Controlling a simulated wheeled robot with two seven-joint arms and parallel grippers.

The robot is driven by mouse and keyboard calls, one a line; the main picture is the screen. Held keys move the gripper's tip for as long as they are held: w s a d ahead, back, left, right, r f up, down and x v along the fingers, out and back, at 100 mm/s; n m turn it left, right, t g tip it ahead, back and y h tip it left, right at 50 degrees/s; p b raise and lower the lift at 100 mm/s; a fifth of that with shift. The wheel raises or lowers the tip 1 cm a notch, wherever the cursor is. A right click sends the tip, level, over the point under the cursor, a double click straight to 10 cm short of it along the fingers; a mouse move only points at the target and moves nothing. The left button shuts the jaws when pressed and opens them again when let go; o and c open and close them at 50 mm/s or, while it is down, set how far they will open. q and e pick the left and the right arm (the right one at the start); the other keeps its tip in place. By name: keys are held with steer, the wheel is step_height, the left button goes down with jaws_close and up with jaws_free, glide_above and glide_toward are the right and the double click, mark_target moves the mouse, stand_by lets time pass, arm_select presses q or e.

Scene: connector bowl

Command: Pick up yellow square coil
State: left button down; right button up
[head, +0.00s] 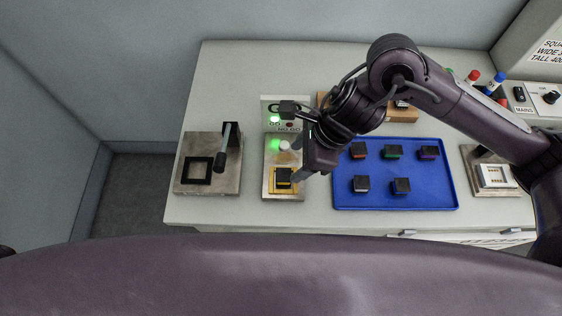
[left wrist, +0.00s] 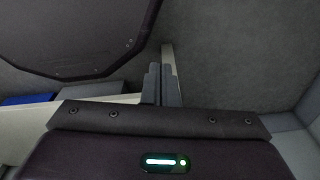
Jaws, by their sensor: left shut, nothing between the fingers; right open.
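A dark square block with yellow around its base, which looks like the yellow square coil (head: 284,176), sits at the front of the GO/NO-GO test stand (head: 270,192). My right gripper (head: 297,161) is open just above and to the right of it, one finger close to the block's right side. I cannot tell whether that finger touches it. My left gripper (left wrist: 163,84) is shut and empty in the left wrist view, over the floor near the table edge; it does not show in the head view.
A blue tray (head: 431,198) with several dark blocks with coloured bases lies right of the stand. A lever press (head: 220,183) stands left, and another fixture (head: 496,178) far right. A green light (head: 274,144) is lit on the stand. My right arm covers the table's back middle.

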mark_target(284, 175)
steer(key=shift+s+a+f, duration=0.15)
steer(key=shift+f, duration=0.4)
steer(key=shift+s+a+f, duration=0.1)
steer(key=shift+f, duration=0.4)
steer(key=shift+a+f, duration=0.3)
steer(key=shift+f, duration=0.25)
steer(key=p+x, duration=0.1)
steer(key=x, duration=0.2)
steer(key=shift+w+f, duration=0.1)
steer(key=shift+f, duration=0.05)
arm_select(q)
steer(key=shift+s+d+r, duration=0.2)
steer(key=shift+s+r, duration=0.15)
steer(key=shift+r, duration=0.2)
arm_select(e)
steer(key=shift+a+f, duration=0.15)
steer(key=shift+f, duration=0.25)
steer(key=c, duration=1.1)
steer(key=shift+c, duration=0.2)
steer(key=shift+r, duration=0.1)
